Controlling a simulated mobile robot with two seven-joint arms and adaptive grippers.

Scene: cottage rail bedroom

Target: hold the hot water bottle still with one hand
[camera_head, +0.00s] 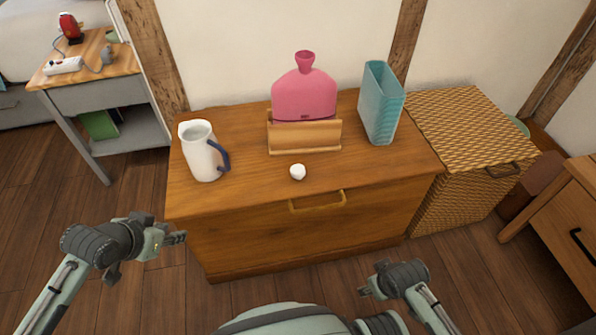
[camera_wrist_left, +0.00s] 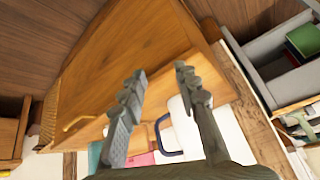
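The pink hot water bottle (camera_head: 304,95) stands upright in a wooden holder (camera_head: 304,137) on top of the wooden chest (camera_head: 245,187). Its neck and funnel-shaped mouth are uncovered; its lower part is hidden by the holder. A small white object (camera_head: 297,172) lies in front of the holder. My left gripper (camera_head: 184,238) is at the chest's front left, apart from the bottle. The left wrist view shows its two fingers (camera_wrist_left: 158,76) spread with nothing between them. My right gripper (camera_head: 364,286) is low in front of the chest, away from the bottle; its fingers are too small to judge.
A white jug (camera_head: 202,158) with a blue handle stands left of the holder. A tall teal container (camera_head: 381,105) stands to its right. A wicker basket (camera_head: 468,115) adjoins the chest on the right. A grey side table (camera_head: 100,92) stands at the left. The chest top's front strip is mostly clear.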

